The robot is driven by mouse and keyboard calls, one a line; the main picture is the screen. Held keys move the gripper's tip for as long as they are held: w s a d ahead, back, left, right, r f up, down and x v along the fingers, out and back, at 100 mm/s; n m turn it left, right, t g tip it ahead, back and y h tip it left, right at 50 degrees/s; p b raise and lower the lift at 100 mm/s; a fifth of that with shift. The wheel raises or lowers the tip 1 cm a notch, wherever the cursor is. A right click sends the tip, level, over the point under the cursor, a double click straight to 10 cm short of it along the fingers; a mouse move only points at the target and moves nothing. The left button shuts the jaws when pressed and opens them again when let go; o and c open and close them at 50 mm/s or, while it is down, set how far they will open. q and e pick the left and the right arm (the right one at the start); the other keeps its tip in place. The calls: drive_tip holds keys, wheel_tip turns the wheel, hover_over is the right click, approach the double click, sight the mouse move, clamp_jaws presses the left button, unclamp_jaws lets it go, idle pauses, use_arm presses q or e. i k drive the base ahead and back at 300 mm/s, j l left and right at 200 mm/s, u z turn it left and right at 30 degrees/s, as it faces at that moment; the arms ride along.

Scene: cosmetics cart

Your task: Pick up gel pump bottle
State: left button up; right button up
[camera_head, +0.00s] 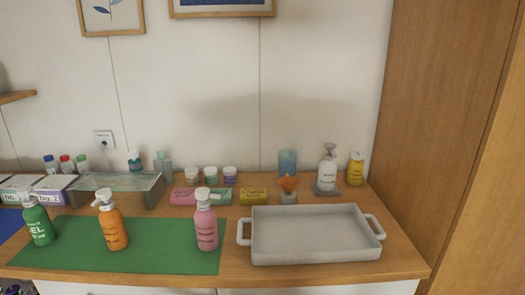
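The gel pump bottle (40,224) is green with a white pump head and white lettering that reads as GEL. It stands upright at the far left of the green mat (160,258). An orange pump bottle (112,228) stands to its right on the mat. A pink pump bottle (206,226) stands further right on the mat. Neither of my grippers shows in this view, and nothing is seen touching the gel bottle.
A white tray (310,255) with two handles sits empty at the right. A white pump bottle (327,172), a yellow bottle (355,168), soap boxes and jars line the back. A glass-topped stand (118,181) is behind the orange bottle. A wooden panel (440,120) bounds the right.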

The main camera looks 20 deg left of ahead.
sight(35, 215)
drive_tip(key=u, duration=1.95)
drive_tip(key=i+j+u, duration=0.15)
drive_tip(key=u, duration=0.2)
drive_tip(key=i+j+u, duration=0.3)
drive_tip(key=k+l, duration=0.1)
